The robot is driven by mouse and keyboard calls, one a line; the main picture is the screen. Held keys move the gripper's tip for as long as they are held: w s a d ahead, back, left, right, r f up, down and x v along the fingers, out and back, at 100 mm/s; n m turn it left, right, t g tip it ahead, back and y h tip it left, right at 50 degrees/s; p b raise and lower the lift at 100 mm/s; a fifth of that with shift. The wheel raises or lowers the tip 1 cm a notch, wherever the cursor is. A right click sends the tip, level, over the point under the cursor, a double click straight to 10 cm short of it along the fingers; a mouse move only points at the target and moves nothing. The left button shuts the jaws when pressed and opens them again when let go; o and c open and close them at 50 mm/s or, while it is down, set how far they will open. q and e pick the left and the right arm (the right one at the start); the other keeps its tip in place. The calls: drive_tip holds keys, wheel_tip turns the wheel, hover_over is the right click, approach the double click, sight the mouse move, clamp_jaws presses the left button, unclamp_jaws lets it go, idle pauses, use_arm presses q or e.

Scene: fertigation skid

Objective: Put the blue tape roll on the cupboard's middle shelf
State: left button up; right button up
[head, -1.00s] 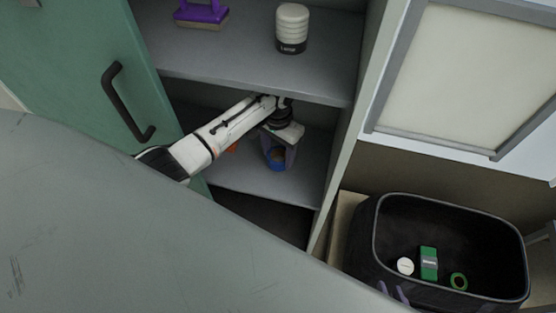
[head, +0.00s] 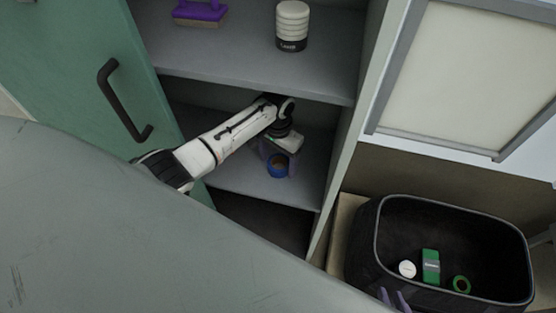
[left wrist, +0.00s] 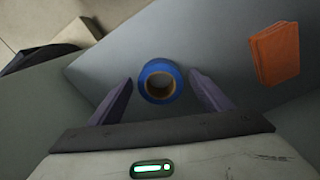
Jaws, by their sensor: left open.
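The blue tape roll (head: 278,173) rests on the cupboard's shelf (head: 243,180) below the one with the white canister; it looks like the middle shelf. In the left wrist view the roll (left wrist: 147,76) lies with its brown core visible. My left gripper (head: 277,157) is open at the roll. In the left wrist view its purple fingers (left wrist: 160,78) stand on either side of the roll, with a gap at each side. My right gripper (head: 395,299) shows only purple fingertips at the bottom edge, in front of the black bin; its opening is unclear.
The green door (head: 75,75) stands open at left. A black bin (head: 365,240) holds small items.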

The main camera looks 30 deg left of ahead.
sight(278, 167)
use_arm(q)
wheel_tip(278, 167, up, 8)
drive_tip(key=p, duration=0.2)
drive_tip(key=shift+f, duration=0.1)
idle(0.3)
